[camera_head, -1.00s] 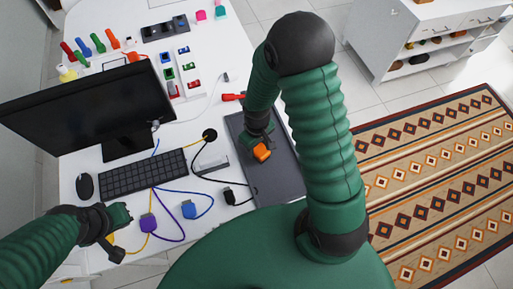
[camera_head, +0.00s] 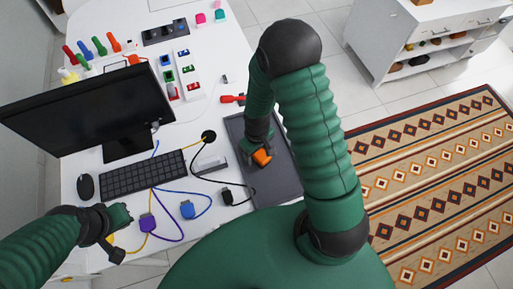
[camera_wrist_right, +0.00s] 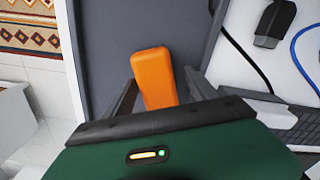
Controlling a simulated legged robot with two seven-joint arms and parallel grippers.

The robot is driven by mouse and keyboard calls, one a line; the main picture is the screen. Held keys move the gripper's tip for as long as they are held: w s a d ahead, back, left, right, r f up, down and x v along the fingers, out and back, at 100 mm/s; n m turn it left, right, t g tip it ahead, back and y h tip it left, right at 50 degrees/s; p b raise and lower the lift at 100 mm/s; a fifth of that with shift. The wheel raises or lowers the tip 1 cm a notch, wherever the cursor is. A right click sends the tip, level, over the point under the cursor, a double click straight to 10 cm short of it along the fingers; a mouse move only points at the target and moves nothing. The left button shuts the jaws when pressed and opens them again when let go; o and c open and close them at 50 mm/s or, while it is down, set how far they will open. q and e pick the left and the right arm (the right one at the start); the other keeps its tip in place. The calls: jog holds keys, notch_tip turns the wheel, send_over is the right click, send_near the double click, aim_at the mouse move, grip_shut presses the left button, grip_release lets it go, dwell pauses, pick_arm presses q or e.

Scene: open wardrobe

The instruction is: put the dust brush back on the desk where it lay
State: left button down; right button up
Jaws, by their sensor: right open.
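An orange block-shaped thing (camera_head: 261,157) is in or just above a dark grey tray (camera_head: 286,183) on the desk. No bristles show on it, so I cannot tell whether it is the dust brush. My right gripper (camera_head: 259,155) is open around it. In the right wrist view the orange thing (camera_wrist_right: 154,75) lies between the two spread fingers, with the tray floor (camera_wrist_right: 110,40) behind it. Whether a finger touches it is unclear. My left gripper (camera_head: 120,232) is over the desk's near left part; its jaws are not clear.
The white desk (camera_head: 215,30) holds a monitor (camera_head: 85,108), keyboard (camera_head: 142,175), mouse (camera_head: 85,187), and blue (camera_head: 187,209) and purple (camera_head: 147,224) cable plugs. A red tool (camera_head: 232,98) lies beyond the tray. A patterned rug (camera_head: 430,180) and white cabinet (camera_head: 440,40) are at right.

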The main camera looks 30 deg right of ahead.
jog(key=s+a+r+m+t, duration=0.1)
jog(key=s+a+r, duration=0.1)
jog(key=r, duration=0.6)
jog(key=s+a+r+t+b, duration=0.1)
jog(key=s+a+r, duration=0.1)
jog(key=r, duration=0.5)
jog(key=shift+a+r+m+t, duration=0.15)
jog(key=shift+r+m+t, duration=0.15)
jog(key=shift+r+m, duration=0.1)
jog(key=shift+s, duration=0.25)
jog(key=shift+w, duration=0.15)
dwell(0.7)
